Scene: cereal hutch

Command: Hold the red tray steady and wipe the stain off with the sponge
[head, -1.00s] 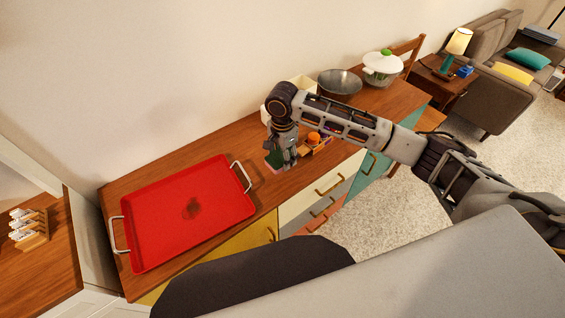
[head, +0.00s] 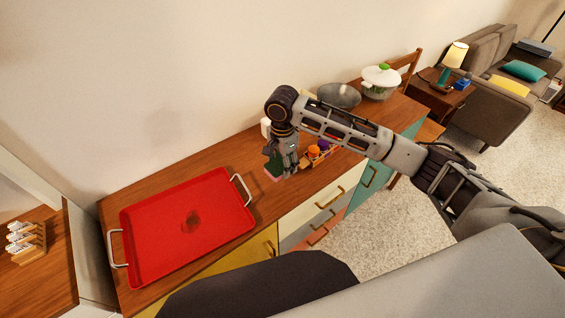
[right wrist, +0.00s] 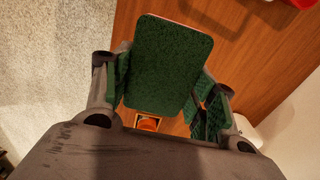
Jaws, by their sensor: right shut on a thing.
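The red tray (head: 165,222) lies flat on the wooden hutch top, with a metal handle at each end. A dark reddish-brown stain (head: 190,221) marks the middle of its surface. My right gripper (head: 284,172) is shut on the sponge, just right of the tray's right handle and apart from it. The sponge (head: 272,168) shows a green side in the head view; its green face fills the middle of the right wrist view (right wrist: 165,62), between the fingers. A corner of the tray shows at the top right there. My left gripper is not in view.
A small wooden box with orange and purple items (head: 318,152) stands right behind my right gripper. A metal bowl (head: 339,95) and a white lidded pot (head: 381,82) stand farther right. The hutch top (head: 262,195) is clear between gripper and tray.

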